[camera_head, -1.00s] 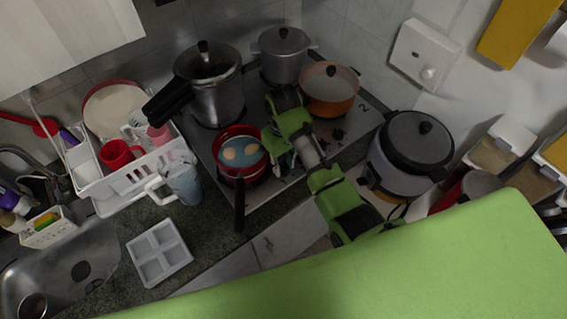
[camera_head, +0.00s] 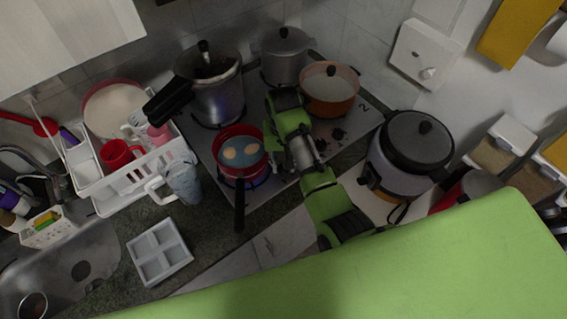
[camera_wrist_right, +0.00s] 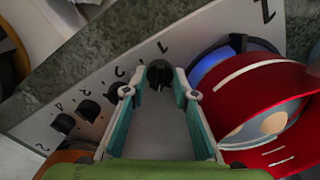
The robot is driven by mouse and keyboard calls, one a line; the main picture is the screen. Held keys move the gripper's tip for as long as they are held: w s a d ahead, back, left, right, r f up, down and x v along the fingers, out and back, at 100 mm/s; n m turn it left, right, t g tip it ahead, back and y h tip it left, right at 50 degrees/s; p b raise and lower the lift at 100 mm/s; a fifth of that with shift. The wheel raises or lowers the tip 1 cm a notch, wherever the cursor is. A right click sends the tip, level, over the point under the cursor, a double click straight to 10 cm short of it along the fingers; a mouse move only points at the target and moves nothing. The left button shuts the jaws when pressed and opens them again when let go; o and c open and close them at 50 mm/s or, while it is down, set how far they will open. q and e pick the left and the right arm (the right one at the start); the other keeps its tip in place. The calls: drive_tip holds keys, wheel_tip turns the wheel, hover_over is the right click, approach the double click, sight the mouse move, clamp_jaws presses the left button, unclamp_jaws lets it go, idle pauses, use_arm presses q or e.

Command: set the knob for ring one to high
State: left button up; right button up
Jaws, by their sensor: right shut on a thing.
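The black knob (camera_wrist_right: 159,74) by the printed 1 on the steel hob panel (camera_wrist_right: 165,125) is between the fingertips of my right gripper (camera_wrist_right: 160,88) in the right wrist view. The gripper is shut on it. I cannot read the knob's setting. A blue-violet glow (camera_wrist_right: 212,65) shows at the ring beside the red pan (camera_wrist_right: 255,90). In the head view, the red pan (camera_head: 240,133) with two eggs sits on the hob's front left. My right arm (camera_head: 300,150) reaches over the hob and hides the held knob there. My left gripper is out of view.
More knobs (camera_wrist_right: 88,110) sit in a row beside the held one. A pressure cooker (camera_head: 215,100), a grey pot (camera_head: 283,62) and an orange pot (camera_head: 328,97) stand on the hob. A rice cooker (camera_head: 400,170) stands right; a dish rack (camera_head: 130,185) stands left.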

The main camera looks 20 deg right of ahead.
idle(0.3)
drive_tip(key=o, duration=1.1)
drive_tip(key=shift+w, duration=0.1)
